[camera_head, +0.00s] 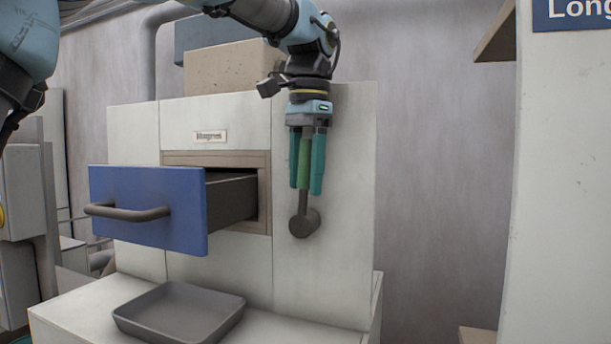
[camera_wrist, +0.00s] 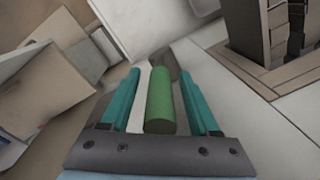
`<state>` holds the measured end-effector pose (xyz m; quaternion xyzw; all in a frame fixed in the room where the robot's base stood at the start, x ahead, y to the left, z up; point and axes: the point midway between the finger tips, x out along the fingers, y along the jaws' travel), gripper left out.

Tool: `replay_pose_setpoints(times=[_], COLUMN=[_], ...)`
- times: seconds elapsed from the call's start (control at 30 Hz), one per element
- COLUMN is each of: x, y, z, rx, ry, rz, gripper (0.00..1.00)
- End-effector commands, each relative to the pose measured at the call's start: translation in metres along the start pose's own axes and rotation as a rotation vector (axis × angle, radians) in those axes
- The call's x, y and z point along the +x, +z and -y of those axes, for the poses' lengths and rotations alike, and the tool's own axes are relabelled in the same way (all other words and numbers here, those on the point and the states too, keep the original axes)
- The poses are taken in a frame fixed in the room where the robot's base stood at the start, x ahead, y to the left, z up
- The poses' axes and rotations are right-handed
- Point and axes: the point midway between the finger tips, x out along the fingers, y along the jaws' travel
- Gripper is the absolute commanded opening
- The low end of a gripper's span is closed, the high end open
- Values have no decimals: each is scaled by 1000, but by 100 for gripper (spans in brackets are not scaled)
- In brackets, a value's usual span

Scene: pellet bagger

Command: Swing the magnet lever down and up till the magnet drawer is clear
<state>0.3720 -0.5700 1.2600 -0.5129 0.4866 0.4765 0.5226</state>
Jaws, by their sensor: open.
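The magnet lever (camera_head: 304,165) has a green grip and a dark hub low on the right of the pale cabinet front. It points straight up from the hub. My gripper (camera_head: 306,187) points down over it, its two teal fingers open on either side of the green grip. In the wrist view the grip (camera_wrist: 160,100) lies between the fingers with gaps on both sides. The blue-fronted magnet drawer (camera_head: 150,212) with a dark bar handle is pulled out of its wooden frame. In the wrist view dark bars (camera_wrist: 280,35) show inside the frame.
A grey tray (camera_head: 180,312) sits on the pale ledge below the drawer. A label plate (camera_head: 209,137) is above the drawer frame. A cardboard-coloured box (camera_head: 225,70) stands on top of the cabinet. Space right of the cabinet, before the wall, looks open.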

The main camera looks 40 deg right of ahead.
Motion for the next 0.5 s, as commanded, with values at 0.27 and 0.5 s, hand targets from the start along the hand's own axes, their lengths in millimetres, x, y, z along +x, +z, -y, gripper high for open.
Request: replay_pose_setpoints(times=[0.27,0.5], x=[0,0], y=[0,0], z=[0,0], rx=[0,0], ry=[0,0], rz=[0,0], gripper=[54,27])
